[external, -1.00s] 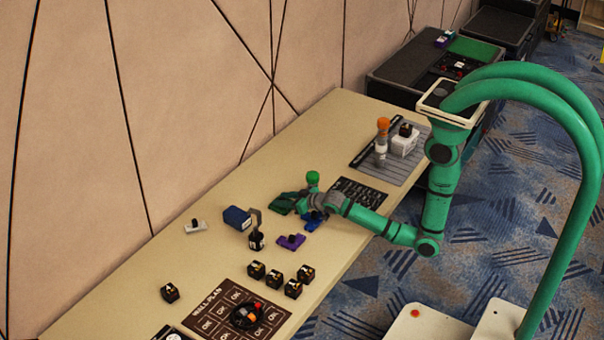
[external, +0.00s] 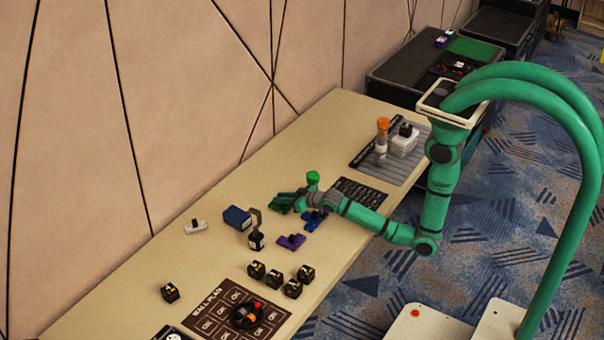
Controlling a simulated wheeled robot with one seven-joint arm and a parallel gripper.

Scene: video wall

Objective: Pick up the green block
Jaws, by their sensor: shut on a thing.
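The green block (external: 278,208) is dark green and shows at the tip of my gripper, over the middle of the table. My gripper (external: 284,204) is shut on it. The green fingers partly cover the block, and their similar colours make the outline hard to read. I cannot tell for certain whether the block is clear of the table top.
A blue block (external: 313,222) lies just below my wrist, and a purple block (external: 291,241) lies nearer. Several small black cubes (external: 274,277) sit near the wall-plan mat (external: 207,326).

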